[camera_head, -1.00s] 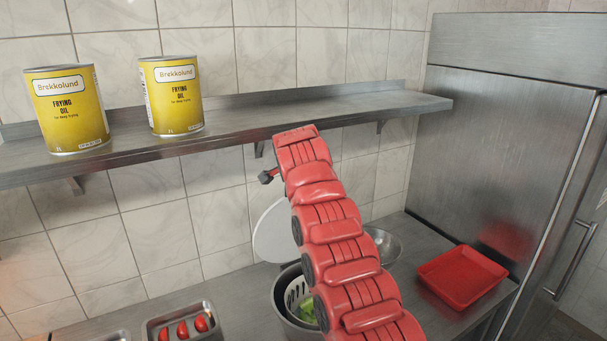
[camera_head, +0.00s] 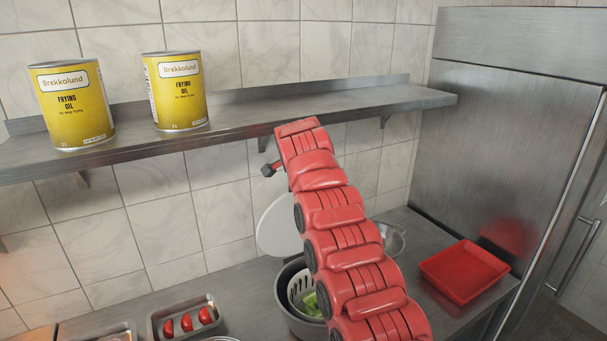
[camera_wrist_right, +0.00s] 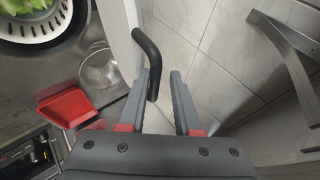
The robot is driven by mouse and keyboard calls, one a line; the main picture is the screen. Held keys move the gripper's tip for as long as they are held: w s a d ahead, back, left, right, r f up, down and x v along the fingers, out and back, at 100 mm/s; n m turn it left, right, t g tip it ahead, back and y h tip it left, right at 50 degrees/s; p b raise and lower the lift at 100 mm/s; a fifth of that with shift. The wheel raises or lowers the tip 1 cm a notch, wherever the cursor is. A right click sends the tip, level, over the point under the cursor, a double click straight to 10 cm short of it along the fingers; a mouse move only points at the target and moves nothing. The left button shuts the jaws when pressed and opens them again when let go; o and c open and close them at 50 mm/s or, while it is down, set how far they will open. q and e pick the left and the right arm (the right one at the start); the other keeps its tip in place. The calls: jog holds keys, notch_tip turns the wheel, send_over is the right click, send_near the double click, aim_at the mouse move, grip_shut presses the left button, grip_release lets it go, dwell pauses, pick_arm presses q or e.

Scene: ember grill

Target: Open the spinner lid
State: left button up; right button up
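The spinner (camera_head: 300,325) is a grey pot on the counter, with a white slotted basket and green leaves inside. Its pale lid (camera_head: 275,226) stands raised and tilted up behind the pot, partly hidden by my red right arm. In the right wrist view the lid (camera_wrist_right: 119,25) shows edge-on, with a black curved handle (camera_wrist_right: 148,52) sticking out. My right gripper (camera_wrist_right: 163,100) is open. The handle's lower end lies between its fingers, close to the left one; I cannot tell whether they touch. The spinner basket (camera_wrist_right: 36,27) shows at upper left there. My left gripper is not in view.
A metal shelf (camera_head: 330,107) with two yellow oil cans (camera_head: 72,105) runs along the tiled wall, close to my right arm. A red tray (camera_head: 464,271), a metal bowl (camera_head: 392,239) and a tomato container (camera_head: 188,320) stand on the counter. A steel fridge (camera_head: 500,150) is at right.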

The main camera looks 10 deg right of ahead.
jog(key=shift+s+f, duration=0.1)
jog(key=shift+f, duration=0.3)
jog(key=shift+a+b, duration=0.1)
jog(key=shift+b, duration=0.25)
jog(key=b+v, duration=0.3)
jog(key=v, duration=1.5)
jog(key=shift+w+r, duration=0.2)
jog(key=shift+w, duration=0.1)
jog(key=shift+f, duration=0.1)
